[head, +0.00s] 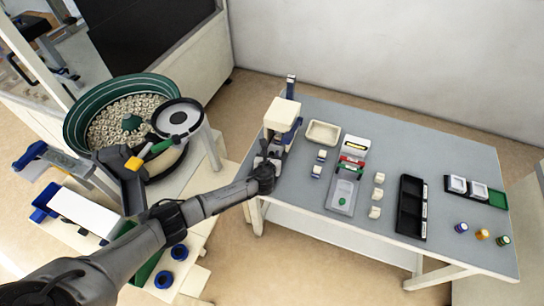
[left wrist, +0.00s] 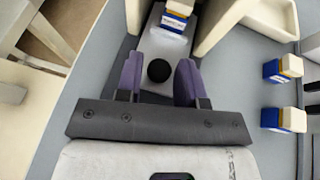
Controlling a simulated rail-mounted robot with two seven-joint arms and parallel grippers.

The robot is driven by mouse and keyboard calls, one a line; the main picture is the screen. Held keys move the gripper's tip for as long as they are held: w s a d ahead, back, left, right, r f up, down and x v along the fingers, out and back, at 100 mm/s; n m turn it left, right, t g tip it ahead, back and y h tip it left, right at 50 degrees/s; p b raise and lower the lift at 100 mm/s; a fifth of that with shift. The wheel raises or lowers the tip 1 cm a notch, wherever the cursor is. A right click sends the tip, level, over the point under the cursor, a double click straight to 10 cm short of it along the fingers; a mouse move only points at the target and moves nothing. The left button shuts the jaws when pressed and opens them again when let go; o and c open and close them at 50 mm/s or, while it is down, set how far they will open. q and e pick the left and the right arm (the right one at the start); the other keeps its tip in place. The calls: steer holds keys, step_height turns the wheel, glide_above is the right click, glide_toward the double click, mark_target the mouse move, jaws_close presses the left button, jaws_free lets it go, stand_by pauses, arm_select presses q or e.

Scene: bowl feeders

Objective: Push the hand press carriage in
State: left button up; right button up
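The hand press (head: 283,115) with its pale head stands at the left end of the grey table. In the left wrist view its light carriage (left wrist: 150,42) carries a blue, white and yellow block (left wrist: 175,14) at the far end and a round black knob (left wrist: 159,70) at the near end. My left gripper (head: 263,164) is low at the front of the press. Its purple fingers (left wrist: 160,80) are open, one on each side of the knob, with a visible gap on both sides. In the head view the wrist hides the knob. My right gripper is not in view.
Right of the press are a beige tray (head: 322,133), two small blue-and-white blocks (head: 318,163), a fixture with a green spot (head: 342,195) and a black bin (head: 411,205). A green bowl feeder (head: 80,120) stands left. Bare table lies in front of the blocks.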

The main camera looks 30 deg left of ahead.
arm_select(q)
steer(key=shift+o, duration=1.3)
steer(key=shift+w+r, duration=0.1)
steer(key=shift+s+d+r, duration=0.15)
steer(key=shift+s+r, duration=0.05)
steer(key=shift+s, duration=0.15)
steer(key=p+v, duration=0.4)
steer(key=v, duration=0.8)
steer(key=shift+s+f, duration=0.1)
steer(key=shift+s+d+p, duration=0.25)
steer(key=shift+s+p, duration=0.05)
steer(key=shift+s, duration=0.15)
